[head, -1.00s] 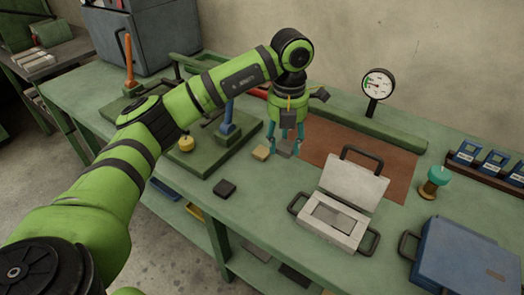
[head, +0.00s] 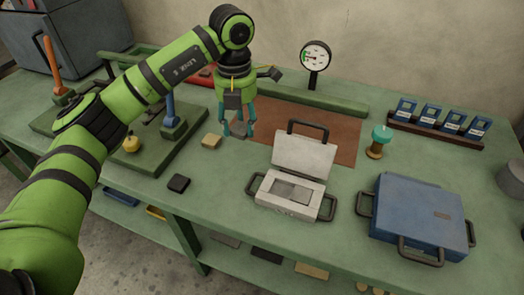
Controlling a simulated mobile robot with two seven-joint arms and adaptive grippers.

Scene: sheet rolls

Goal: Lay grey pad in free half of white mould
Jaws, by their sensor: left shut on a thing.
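My left gripper (head: 237,130) points down over the table, left of and behind the white mould (head: 273,207). It is shut on a small grey pad (head: 238,129), partly hidden by the fingers, which looks held a little above the table. The white mould stands open, its lid tilted up at the back. Its recess shows a darker and a lighter grey part; which half is filled is too small to tell surely. My right gripper is not in view.
A tan pad (head: 212,141) and a black pad (head: 178,183) lie left of the mould. A closed blue case (head: 420,212) is at right. A teal-topped bottle (head: 379,144) and a gauge (head: 315,55) stand behind. Green presses (head: 172,120) stand at left.

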